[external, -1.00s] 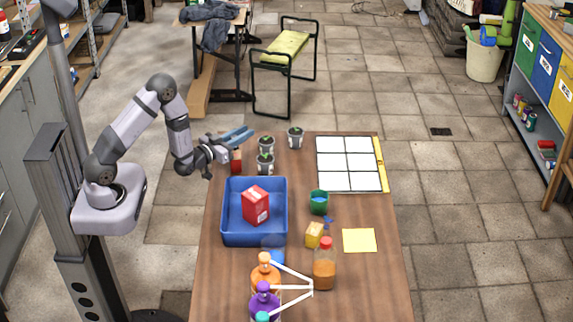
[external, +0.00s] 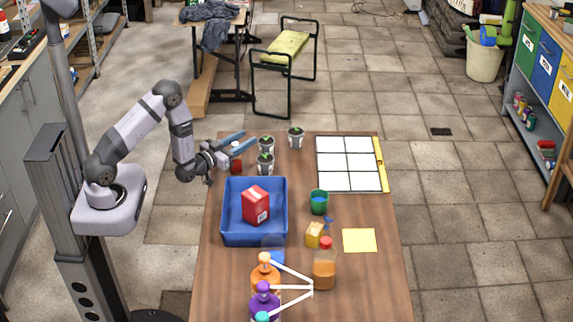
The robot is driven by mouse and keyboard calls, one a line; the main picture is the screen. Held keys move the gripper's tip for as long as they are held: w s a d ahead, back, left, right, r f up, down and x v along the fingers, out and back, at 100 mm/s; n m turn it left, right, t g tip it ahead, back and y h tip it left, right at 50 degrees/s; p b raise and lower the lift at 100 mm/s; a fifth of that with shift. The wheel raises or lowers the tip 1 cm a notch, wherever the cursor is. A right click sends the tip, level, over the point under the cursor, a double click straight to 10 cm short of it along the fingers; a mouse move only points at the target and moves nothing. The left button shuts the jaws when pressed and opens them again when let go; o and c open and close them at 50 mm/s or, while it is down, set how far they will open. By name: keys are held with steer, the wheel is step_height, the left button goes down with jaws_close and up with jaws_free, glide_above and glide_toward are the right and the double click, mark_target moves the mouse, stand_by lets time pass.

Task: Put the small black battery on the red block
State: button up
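My gripper (external: 249,138) has blue fingers and reaches over the left back edge of the table. Its two fingers stand apart, with a small pale patch showing between them.
A blue bin (external: 225,225) holds a red box (external: 256,205). Small potted plants (external: 265,162) stand close to my gripper. A white grid board (external: 347,163), green cup (external: 319,202), yellow block (external: 314,235), yellow sheet (external: 359,240) and several bottles (external: 324,268) occupy the table (external: 375,285).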

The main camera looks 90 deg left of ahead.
mark_target(234, 144)
steer(key=b+v, duration=0.1)
steer(key=v, duration=0.6)
steer(key=shift+s+d+r+b, duration=0.2)
steer(key=shift+b, duration=0.1)
steer(key=shift+r, duration=0.1)
stand_by(0.4)
